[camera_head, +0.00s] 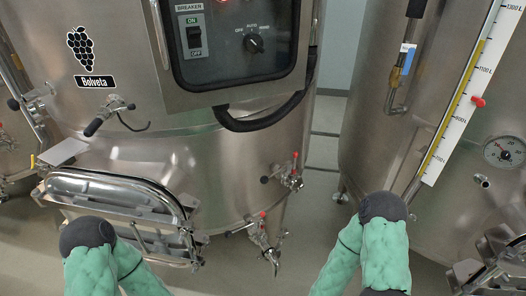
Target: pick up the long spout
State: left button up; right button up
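No loose long spout can be made out in this view. A tap with a short, downturned steel outlet (270,258) is fixed low on the left vat (170,165). Another valve with a red handle (291,178) sits above it on the same vat. My two arms show at the bottom of the view in green padded sleeves with dark rounded joints, one at the left and one right of centre. Neither gripper is visible, so I cannot see whether they are open or shut.
A control panel (238,40) is on the left vat, above a hatch (112,195) that juts out. The right vat (385,130) has a level scale (468,95) and a dial (504,152). Bare floor (318,215) lies between the vats.

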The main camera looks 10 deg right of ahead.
aim_at(271, 254)
jog(key=k+j+u, duration=0.15)
jog(key=k, duration=0.5)
jog(key=l+u, duration=0.25)
jog(key=u, duration=0.2)
jog(key=k+l+u, duration=0.1)
jog(key=u, duration=0.35)
jog(key=k+l+u, duration=0.15)
jog(key=u, duration=0.25)
jog(key=k+l, duration=0.5)
jog(key=l, duration=0.15)
jog(key=k+l, duration=0.45)
jog(key=l, duration=0.15)
jog(key=k+l, duration=0.5)
jog(key=l, duration=0.15)
jog(key=k+l, duration=0.95)
jog(key=l, duration=0.3)
jog(key=i+j+u, duration=0.25)
jog(key=i, duration=0.15)
jog(key=i+j+u, duration=0.25)
jog(key=i, duration=0.2)
jog(key=i+j+z, duration=0.1)
jog(key=i, duration=0.35)
jog(key=i+j, duration=0.25)
jog(key=i, duration=0.2)
jog(key=i+j+z, duration=0.15)
jog(key=i+z, duration=0.2)
jog(key=i+j+z, duration=0.3)
jog(key=i+l, duration=0.05)
jog(key=l, duration=0.05)
